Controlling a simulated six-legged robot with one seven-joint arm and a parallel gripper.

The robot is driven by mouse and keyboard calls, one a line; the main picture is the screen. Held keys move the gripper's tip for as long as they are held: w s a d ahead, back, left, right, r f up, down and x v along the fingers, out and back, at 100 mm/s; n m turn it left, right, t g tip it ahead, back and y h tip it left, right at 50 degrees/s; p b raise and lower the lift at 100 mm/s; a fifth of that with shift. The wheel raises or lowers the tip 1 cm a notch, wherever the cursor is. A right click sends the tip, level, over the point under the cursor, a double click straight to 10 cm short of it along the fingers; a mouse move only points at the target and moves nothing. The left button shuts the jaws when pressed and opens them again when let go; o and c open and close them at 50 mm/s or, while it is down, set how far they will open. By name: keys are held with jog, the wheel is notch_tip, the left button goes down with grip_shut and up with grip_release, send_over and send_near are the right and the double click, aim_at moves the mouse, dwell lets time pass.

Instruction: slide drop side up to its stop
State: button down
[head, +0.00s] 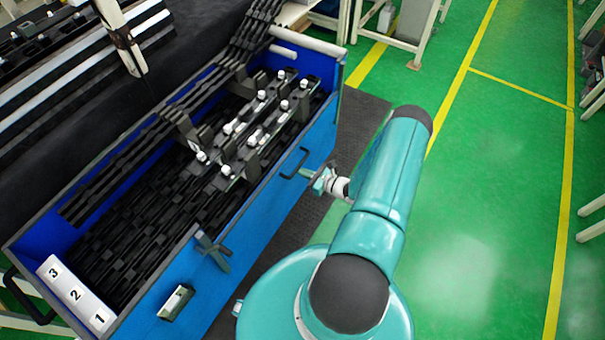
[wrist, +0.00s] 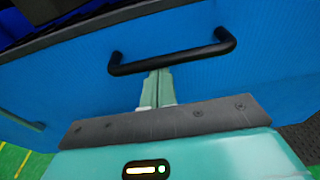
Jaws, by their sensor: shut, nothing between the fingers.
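The drop side (head: 262,235) is the blue long wall of the crate facing me, with a dark rim along its top. It carries a black bar handle (head: 294,163), which also shows large in the wrist view (wrist: 172,56). My gripper (head: 312,175) is in front of the drop side, close to this handle. In the wrist view its pale green fingers (wrist: 159,76) are together and empty, with their tips just below the handle bar in the picture. I cannot tell whether they touch the bar or the panel. The stop is not recognisable.
The blue crate holds rows of black clips and dark fixtures with white knobs (head: 228,128). A dark latch (head: 212,250) and a label holder (head: 175,302) sit on the drop side. Green floor (head: 490,210) is clear at right.

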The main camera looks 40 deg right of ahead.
notch_tip(320, 180, up, 15)
jog(key=shift+w+f, duration=0.15)
dwell(0.4)
jog(key=shift+d, duration=0.1)
jog(key=v, duration=1.3)
jog(key=shift+s, duration=0.4)
jog(key=shift+d+f, duration=0.1)
jog(key=shift+f, duration=0.05)
